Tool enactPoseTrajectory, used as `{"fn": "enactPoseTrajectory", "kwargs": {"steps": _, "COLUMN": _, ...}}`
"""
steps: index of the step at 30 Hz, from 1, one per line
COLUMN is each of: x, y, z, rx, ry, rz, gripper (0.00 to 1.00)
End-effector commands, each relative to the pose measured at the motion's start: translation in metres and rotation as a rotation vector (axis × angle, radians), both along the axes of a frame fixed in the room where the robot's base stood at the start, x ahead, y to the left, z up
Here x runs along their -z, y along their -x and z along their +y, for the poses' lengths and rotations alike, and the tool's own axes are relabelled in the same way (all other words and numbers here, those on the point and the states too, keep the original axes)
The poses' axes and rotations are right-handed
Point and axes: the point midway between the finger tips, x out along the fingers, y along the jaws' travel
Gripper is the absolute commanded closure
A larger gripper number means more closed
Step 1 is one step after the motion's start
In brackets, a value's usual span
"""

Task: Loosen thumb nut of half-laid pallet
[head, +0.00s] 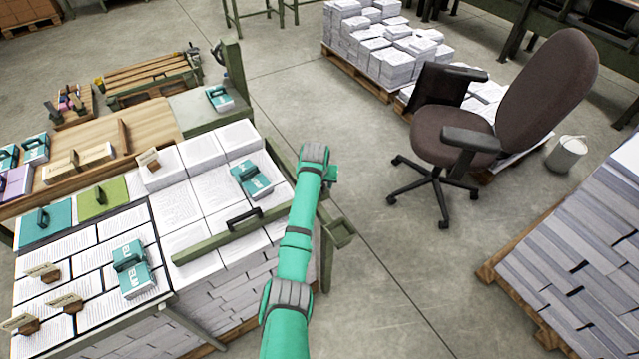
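A stack of white printed sheets in blocks (180,205) fills the left middle of the head view. I cannot tell for sure that it is the half-laid pallet. A green bar (207,248) with a black handle (243,217) lies across its top. A green bracket (341,233) stands out at the right side of the stack. I cannot make out a thumb nut; that area is small and partly behind my teal arm. My gripper (332,178) is beside the stack's right edge, above the bracket. Its fingers are mostly hidden behind my wrist, and no held thing shows.
A wooden bench (95,140) is behind left. An office chair (455,140), a bin (566,154) and a paper pallet (570,270) stand right. Floor between is clear.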

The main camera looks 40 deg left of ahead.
Motion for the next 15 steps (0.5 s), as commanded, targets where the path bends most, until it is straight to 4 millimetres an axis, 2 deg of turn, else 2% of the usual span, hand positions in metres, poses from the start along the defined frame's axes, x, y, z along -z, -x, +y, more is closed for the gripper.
{"fn": "enactPoseTrajectory", "kwargs": {"steps": 5, "x": -0.003, "y": 0.001, "z": 0.000, "rx": 0.001, "ry": -0.001, "rz": -0.001, "gripper": 0.52}}
{"fn": "enactPoseTrajectory", "kwargs": {"steps": 8, "x": -0.011, "y": 0.003, "z": -0.002, "rx": 0.000, "ry": 0.000, "rz": -0.002, "gripper": 0.52}}
{"fn": "enactPoseTrajectory", "kwargs": {"steps": 15, "x": -0.050, "y": 0.018, "z": -0.010, "rx": 0.000, "ry": -0.001, "rz": -0.003, "gripper": 0.52}}
